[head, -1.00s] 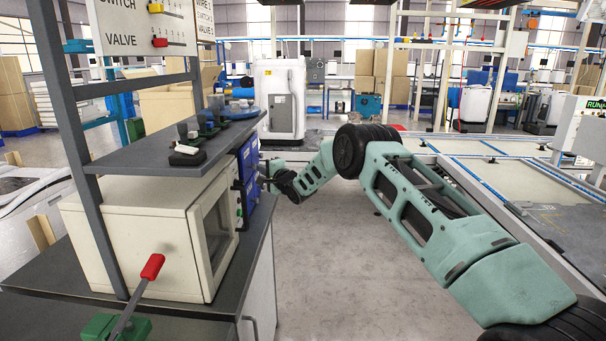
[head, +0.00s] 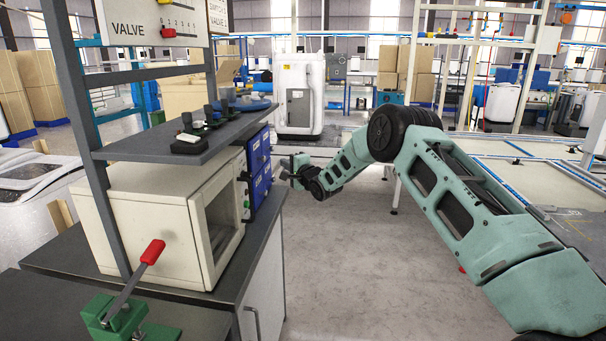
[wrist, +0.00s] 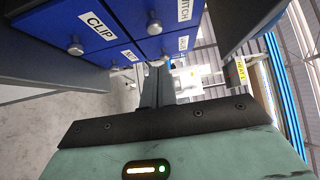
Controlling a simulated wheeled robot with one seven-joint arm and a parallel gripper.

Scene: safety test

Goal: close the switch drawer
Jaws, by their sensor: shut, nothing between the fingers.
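The blue drawer cabinet (head: 258,164) stands at the end of the bench, beside the cream oven-like box. In the wrist view, a blue drawer front labelled with letters ending "ITCH" (wrist: 178,38) is at the top, with a round metal knob. A drawer labelled CLIP (wrist: 85,42) is to its left. Whether the "ITCH" drawer stands out from the cabinet I cannot tell. My gripper (head: 284,175) is just right of the cabinet in the head view. In the wrist view, my gripper (wrist: 156,66) is shut and empty, its tips close to the lower drawer fronts.
A grey shelf (head: 185,140) with small dark parts runs above the cream box (head: 160,220). A red-handled lever (head: 152,252) stands at the bench's near end. The floor right of the bench (head: 330,265) is clear.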

